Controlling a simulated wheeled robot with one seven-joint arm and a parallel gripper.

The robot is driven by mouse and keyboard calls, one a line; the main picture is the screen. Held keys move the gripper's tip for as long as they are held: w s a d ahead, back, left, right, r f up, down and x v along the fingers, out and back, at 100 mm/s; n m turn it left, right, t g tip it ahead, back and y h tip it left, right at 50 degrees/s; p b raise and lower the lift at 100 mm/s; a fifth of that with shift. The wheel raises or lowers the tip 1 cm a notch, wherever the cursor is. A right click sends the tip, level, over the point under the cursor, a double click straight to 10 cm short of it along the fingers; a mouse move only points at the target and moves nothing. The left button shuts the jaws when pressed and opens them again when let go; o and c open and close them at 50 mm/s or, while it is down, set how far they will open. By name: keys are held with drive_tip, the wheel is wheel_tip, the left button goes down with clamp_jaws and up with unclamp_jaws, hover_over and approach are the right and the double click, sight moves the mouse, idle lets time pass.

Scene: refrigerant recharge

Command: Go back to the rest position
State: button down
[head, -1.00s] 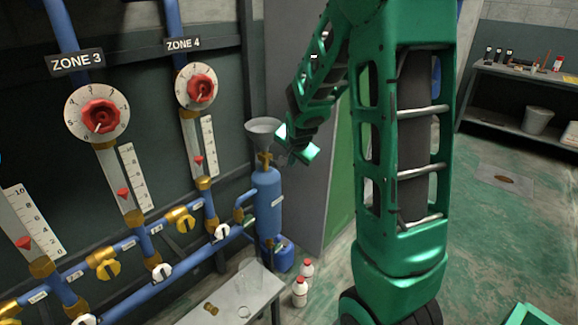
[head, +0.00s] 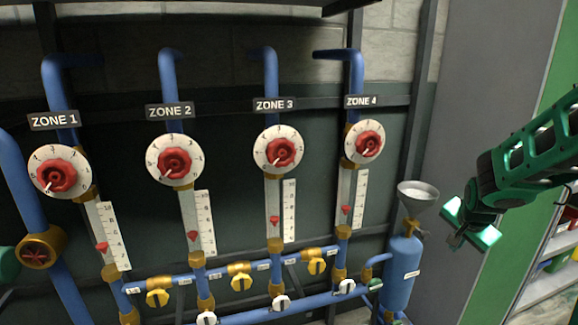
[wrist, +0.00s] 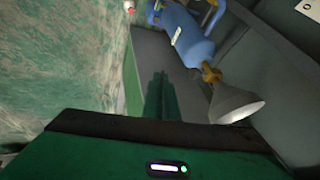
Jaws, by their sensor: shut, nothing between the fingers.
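My gripper (head: 463,236) is at the right of the head view, at the end of my green arm. It is shut and holds nothing. It hangs in free air to the right of the grey funnel (head: 418,192), apart from it in the picture. The funnel sits above a blue cylinder (head: 400,272) with a brass valve between them. The wrist view shows the funnel (wrist: 235,103) and the blue cylinder (wrist: 192,38) at the upper right.
A wall panel carries blue pipes, red-knobbed dials such as Zone 4's (head: 369,141), scales, and yellow and white valves along the bottom. A grey cabinet side (head: 470,100) with a green edge stands behind my gripper. Shelves (head: 548,285) stand at the lower right.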

drive_tip(key=s+a+r+n+g+y, duration=0.1)
drive_tip(key=s+a+n, duration=0.1)
drive_tip(key=s, duration=0.8)
drive_tip(key=s+a+r+n+g+y, duration=0.1)
drive_tip(key=s+a+n+g, duration=0.1)
drive_tip(key=s, duration=0.8)
drive_tip(key=s+a+r+n+g+y, duration=0.1)
drive_tip(key=s+a+n+g, duration=0.1)
drive_tip(key=s, duration=0.8)
drive_tip(key=shift+s+a+r+n, duration=0.4)
drive_tip(key=shift+a+n, duration=0.1)
drive_tip(key=shift+a, duration=0.3)
drive_tip(key=shift+w, duration=0.1)
drive_tip(key=shift+w+f+g, duration=0.25)
drive_tip(key=shift+w+g, duration=0.05)
drive_tip(key=shift+w, duration=0.3)
